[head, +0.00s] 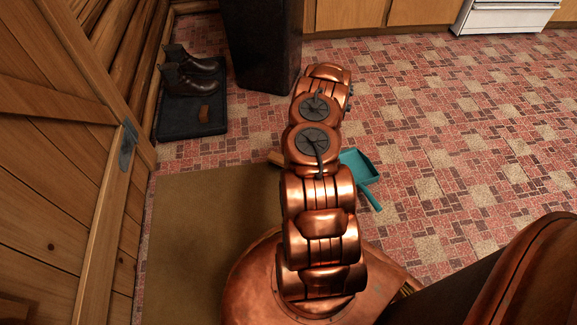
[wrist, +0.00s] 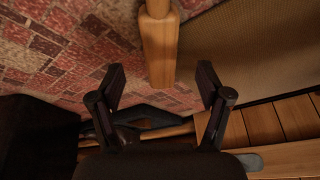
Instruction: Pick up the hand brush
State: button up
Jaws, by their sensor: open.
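The hand brush shows in the wrist view as a light wooden handle (wrist: 158,50) reaching down from the top edge, its end between the two dark fingers. Its bristles are not visible there. In the head view only a small wooden end of what looks like the brush (head: 275,157) shows left of my arm, near the mat's far edge; my arm hides the rest. My gripper (wrist: 161,70) is open, one finger on each side of the handle with gaps, not closed on it. In the head view my arm hides the gripper.
A teal dustpan (head: 359,167) lies on the patterned floor right of my arm. A tan mat (head: 190,220) lies left. Dark boots (head: 187,80) stand on a black tray (head: 180,125) near a dark upright block (head: 255,45). A wooden door (head: 60,150) is at left. Floor at right is clear.

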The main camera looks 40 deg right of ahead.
jog(key=shift+b+x, duration=1.25)
jog(key=shift+x, duration=2.45)
jog(key=shift+w+r, duration=0.1)
jog(key=shift+c, duration=0.3)
jog(key=c, duration=1.3)
